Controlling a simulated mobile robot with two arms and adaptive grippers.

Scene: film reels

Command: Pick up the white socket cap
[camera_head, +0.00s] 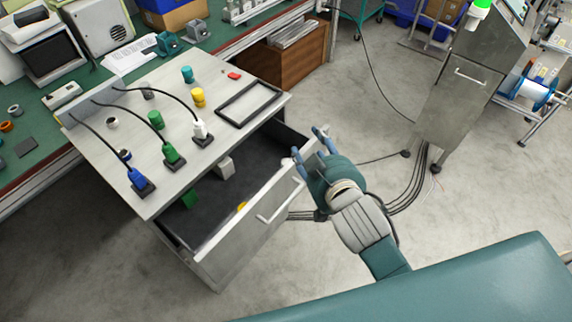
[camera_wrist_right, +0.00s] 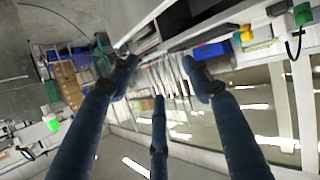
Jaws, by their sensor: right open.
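A small off-white block (camera_head: 225,166) lies inside the open drawer (camera_head: 252,211) of the metal cabinet, near its middle; it looks most like the white socket cap, but its details are too small to be sure. A white plug (camera_head: 200,130) with a black cable stands on the cabinet top. My right gripper (camera_head: 311,146) is open and empty, just outside the drawer's right front corner, apart from the white block. In the right wrist view, its spread fingers (camera_wrist_right: 160,82) hold nothing. My left gripper is out of view.
A green block (camera_head: 189,198) and a partly hidden yellow piece (camera_head: 242,206) are also in the drawer. On the cabinet top stand a blue plug (camera_head: 137,178), a green plug (camera_head: 170,153), a yellow piece (camera_head: 198,97) and a black frame (camera_head: 247,104). Open floor lies right of the cabinet.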

